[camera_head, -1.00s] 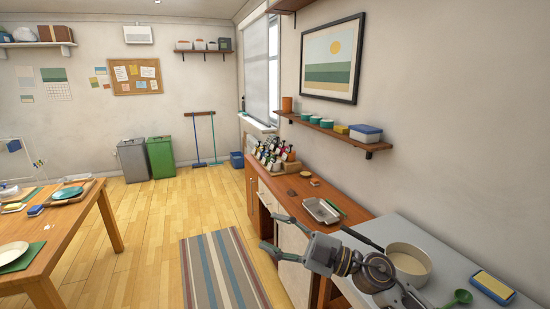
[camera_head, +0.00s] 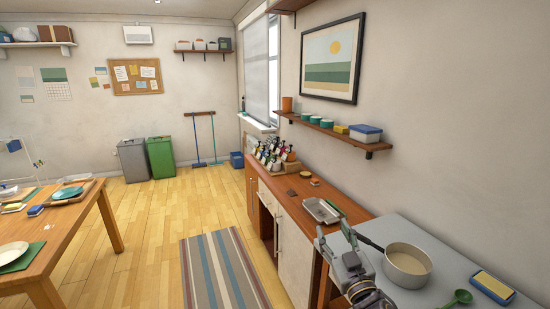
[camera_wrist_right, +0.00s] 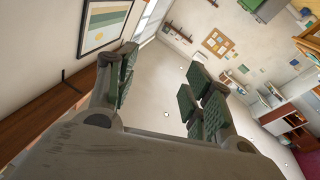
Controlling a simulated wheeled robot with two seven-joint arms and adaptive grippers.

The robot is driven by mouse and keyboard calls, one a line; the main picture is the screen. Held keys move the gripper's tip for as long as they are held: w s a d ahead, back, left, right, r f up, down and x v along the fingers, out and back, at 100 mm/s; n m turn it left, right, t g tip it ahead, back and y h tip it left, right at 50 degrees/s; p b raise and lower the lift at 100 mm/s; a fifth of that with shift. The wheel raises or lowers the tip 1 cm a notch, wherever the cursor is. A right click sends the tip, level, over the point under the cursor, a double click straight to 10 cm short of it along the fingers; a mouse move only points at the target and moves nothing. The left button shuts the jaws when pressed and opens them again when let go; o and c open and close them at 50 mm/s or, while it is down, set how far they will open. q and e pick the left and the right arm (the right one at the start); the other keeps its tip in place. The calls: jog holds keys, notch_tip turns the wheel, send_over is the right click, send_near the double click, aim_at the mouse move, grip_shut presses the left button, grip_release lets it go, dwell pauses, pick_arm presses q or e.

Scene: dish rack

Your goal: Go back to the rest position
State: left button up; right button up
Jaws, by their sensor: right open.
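My right gripper (camera_head: 334,236) is raised in front of the wooden counter, left of the saucepan and near the metal tray in the picture. In the right wrist view its two fingers (camera_wrist_right: 160,72) stand well apart with nothing between them. It is open and empty. My left gripper is in neither view.
A saucepan (camera_head: 408,263) with a dark handle, a yellow and blue sponge (camera_head: 492,286) and a green spoon (camera_head: 457,298) are on the grey surface at right. A metal tray (camera_head: 322,211) lies on the wooden counter (camera_head: 350,211).

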jog(key=s+d+f+m+g+h, duration=0.2)
jog(key=s+d+f+g, duration=0.15)
jog(key=f, duration=0.45)
jog(key=s+d+f+m+g+h, duration=0.2)
jog(key=s+d+f+g, duration=0.15)
jog(key=f, duration=0.45)
jog(key=s+f+n+g, duration=0.1)
jog(key=s+f+g, duration=0.45)
jog(key=s, duration=0.35)
jog(key=s+f+g, duration=0.4)
jog(key=s+f, duration=0.3)
jog(key=s, duration=0.2)
notch_tip(320, 180, down, 33)
jog(key=s, duration=0.3)
jog(key=s+d+f+g, duration=0.1)
jog(key=s+d+f, duration=0.1)
jog(key=s+f, duration=0.7)
jog(key=s+d+f+g, duration=0.1)
jog(key=s+d+f, duration=0.1)
jog(key=s+f, duration=0.8)
jog(key=shift+s+d+f+n, duration=0.25)
jog(key=shift+s+d+n, duration=0.1)
jog(key=shift+s, duration=0.95)
